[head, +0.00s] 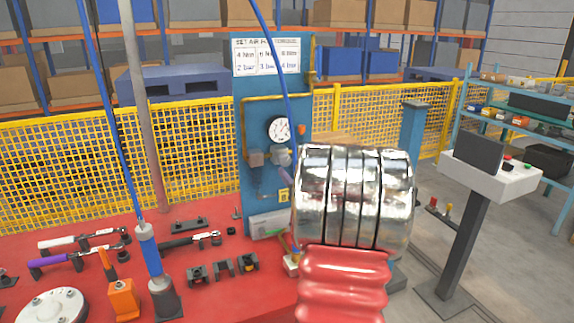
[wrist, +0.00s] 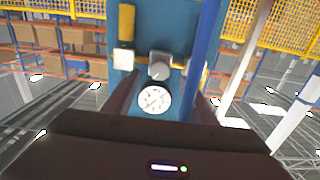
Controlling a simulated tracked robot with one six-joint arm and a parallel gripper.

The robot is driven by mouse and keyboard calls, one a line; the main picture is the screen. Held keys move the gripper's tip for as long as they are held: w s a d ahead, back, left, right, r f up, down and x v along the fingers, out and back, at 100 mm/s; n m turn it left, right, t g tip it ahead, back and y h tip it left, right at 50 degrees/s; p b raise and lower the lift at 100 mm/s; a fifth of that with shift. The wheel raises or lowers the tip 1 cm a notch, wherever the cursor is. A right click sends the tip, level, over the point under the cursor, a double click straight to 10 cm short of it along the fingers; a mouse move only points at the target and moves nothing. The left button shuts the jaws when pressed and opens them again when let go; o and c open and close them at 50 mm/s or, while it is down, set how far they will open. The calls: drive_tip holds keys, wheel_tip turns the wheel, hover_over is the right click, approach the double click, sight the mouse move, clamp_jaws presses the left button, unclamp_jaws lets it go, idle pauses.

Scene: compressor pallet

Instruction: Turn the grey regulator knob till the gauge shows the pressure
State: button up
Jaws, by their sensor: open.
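The grey regulator knob (head: 281,157) is on the blue panel (head: 256,98), just below the round white gauge (head: 279,129). The wrist view is upside down, so there the knob (wrist: 160,65) appears above the gauge (wrist: 154,99). The gauge's reading is too small to tell. My gripper (wrist: 163,88) is open, its two dark fingers apart on either side of the gauge in the wrist view, pointing towards the panel. The knob shows between and beyond the fingertips, with no visible contact. In the head view my arm hides most of the gripper.
A sign (head: 266,55) on the panel lists torques and bar pressures. A blue hose (wrist: 204,45) hangs close beside the knob. Wrenches, sockets and an orange block (head: 123,300) lie on the red table (head: 215,300). A control pedestal (head: 490,175) stands right.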

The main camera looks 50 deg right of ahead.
sight(286, 162)
drive_tip(key=x, duration=0.6)
drive_tip(key=shift+w+d, duration=0.2)
drive_tip(key=shift+w, duration=0.1)
drive_tip(key=c, duration=1)
